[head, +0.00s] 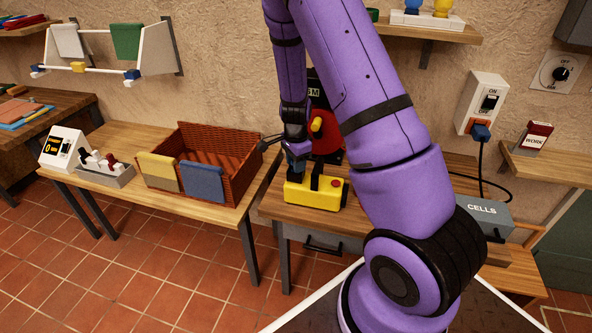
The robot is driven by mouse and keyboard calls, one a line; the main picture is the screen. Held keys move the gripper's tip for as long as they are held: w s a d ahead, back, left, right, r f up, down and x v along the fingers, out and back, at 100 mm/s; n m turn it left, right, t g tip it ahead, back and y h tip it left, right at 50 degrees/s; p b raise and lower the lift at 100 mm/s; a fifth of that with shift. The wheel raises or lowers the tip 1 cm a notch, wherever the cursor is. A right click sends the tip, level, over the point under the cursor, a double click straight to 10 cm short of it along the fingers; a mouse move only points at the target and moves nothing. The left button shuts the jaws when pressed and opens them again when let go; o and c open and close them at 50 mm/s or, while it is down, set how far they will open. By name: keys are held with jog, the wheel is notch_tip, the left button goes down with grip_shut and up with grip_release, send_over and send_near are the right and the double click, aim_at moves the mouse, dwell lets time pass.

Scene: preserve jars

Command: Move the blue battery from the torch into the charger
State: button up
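A yellow torch-like body (315,190) with a dark handle and a red button lies on the wooden bench in the middle. My gripper (297,167) points down over the left part of this yellow body. A dark blue shape shows at its fingers, but I cannot tell whether it is the blue battery or part of the gripper. Whether the fingers touch the yellow body is too small to tell. A grey box (483,217) labelled CELLS stands at the right, partly behind my arm. I cannot identify a charger with certainty; my arm hides much of the bench.
A blue plug (480,132) sits in the wall outlet, its black cable running down behind my arm. A dark panel with a red and yellow knob (317,124) stands behind the gripper. A red-brown basket (226,160) stands on the left table (119,201). A gap separates the tables.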

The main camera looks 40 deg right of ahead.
jog(key=shift+c, duration=0.7)
jog(key=shift+r, duration=0.15)
notch_tip(320, 180, up, 10)
jog(key=shift+f, duration=0.1)
jog(key=shift+o, duration=0.9)
jog(key=shift+a+f, duration=0.1)
